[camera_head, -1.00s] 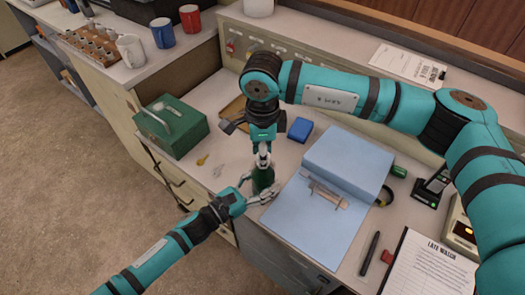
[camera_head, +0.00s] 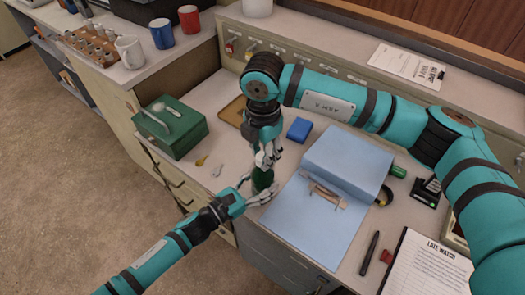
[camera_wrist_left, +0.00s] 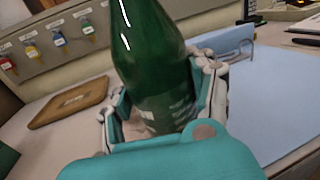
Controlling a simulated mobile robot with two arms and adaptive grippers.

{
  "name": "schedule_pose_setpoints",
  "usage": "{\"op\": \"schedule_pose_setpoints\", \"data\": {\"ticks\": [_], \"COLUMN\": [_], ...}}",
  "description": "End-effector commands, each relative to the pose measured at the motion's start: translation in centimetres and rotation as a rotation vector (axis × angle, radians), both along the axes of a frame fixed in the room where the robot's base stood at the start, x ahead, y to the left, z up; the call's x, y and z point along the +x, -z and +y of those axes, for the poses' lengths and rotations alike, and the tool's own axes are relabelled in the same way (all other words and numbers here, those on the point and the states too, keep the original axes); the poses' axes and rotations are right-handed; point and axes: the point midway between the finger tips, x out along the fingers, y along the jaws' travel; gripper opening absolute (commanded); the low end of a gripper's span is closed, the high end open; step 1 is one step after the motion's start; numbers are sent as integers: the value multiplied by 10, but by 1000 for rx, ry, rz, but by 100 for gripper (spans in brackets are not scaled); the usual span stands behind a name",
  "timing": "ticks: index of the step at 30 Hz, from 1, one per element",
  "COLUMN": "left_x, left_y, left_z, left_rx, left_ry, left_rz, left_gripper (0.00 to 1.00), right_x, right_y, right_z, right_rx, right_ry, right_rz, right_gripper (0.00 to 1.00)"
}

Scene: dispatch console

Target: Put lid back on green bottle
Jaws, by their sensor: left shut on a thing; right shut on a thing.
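The green bottle (camera_head: 263,179) stands upright at the front edge of the desk, left of the blue sheet. My left gripper (camera_head: 257,195) is shut around its lower body; the left wrist view shows the bottle (camera_wrist_left: 150,50) between the fingers of that gripper (camera_wrist_left: 160,112). My right gripper (camera_head: 267,160) points down right over the bottle's top and is shut. The lid is hidden between its fingers, and the bottle's mouth is covered too, so I cannot tell how the lid sits on it.
A green metal box (camera_head: 172,128) is at the left, with small keys (camera_head: 201,160) nearby. A brown tray (camera_head: 232,110) and small blue box (camera_head: 299,129) lie behind.

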Motion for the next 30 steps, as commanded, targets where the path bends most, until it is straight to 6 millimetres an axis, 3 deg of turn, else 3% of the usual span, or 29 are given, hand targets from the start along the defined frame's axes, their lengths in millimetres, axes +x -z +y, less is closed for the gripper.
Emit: {"op": "schedule_pose_setpoints", "data": {"ticks": [6,12,23,24,28,30], "left_x": [-1,-1,-1,-1,-1,-1], "left_y": [1,1,1,1,1,1], "left_z": [0,0,0,0,0,0], "left_rx": [1,1,1,1,1,1], "left_ry": [1,1,1,1,1,1], "left_rz": [0,0,1,0,1,1], "left_gripper": [0,0,0,0,0,0], "right_x": [-1,-1,0,0,-1,-1], "right_y": [0,0,0,0,0,0], "right_z": [0,-1,-1,-1,-1,-1], "right_rx": [1,0,0,0,0,0], "right_ry": [507,780,823,822,821,821], "right_rz": [-1,-2,-3,-3,-2,-2], "right_gripper": [21,21,21,35,52,53]}}
